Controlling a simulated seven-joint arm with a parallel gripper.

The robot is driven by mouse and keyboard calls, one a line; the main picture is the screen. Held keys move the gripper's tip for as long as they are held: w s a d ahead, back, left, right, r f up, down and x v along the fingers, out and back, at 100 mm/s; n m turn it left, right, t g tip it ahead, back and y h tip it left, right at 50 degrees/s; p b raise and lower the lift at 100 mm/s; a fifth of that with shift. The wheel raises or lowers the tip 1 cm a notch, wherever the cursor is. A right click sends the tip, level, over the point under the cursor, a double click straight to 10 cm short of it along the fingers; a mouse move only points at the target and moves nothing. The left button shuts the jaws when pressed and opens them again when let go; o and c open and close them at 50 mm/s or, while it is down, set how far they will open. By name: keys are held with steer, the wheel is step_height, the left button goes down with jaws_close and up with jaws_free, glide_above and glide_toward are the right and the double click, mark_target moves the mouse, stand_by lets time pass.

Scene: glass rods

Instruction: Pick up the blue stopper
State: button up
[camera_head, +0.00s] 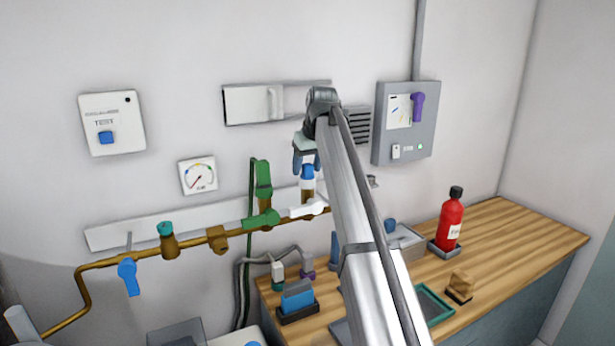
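A bright blue stopper (308,171) sits upright over a white collar on a brass stub of the wall pipe, beside a white lever. My gripper (306,163) points down at the stopper from directly above, its fingertips at or very near the stopper's top. The fingers are small and dark against it, and part of the stopper's top is hidden. I cannot tell whether they touch it or are closed around it.
A green valve (263,180) stands close on the left along the brass pipe (290,214). A white lever (306,210) lies just below. Further left are a teal cap (165,228) and a blue lever (127,275). A wooden counter (505,240) holds a red bottle (449,225).

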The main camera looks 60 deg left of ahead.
steer(key=c, duration=0.8)
steer(key=shift+r, duration=0.15)
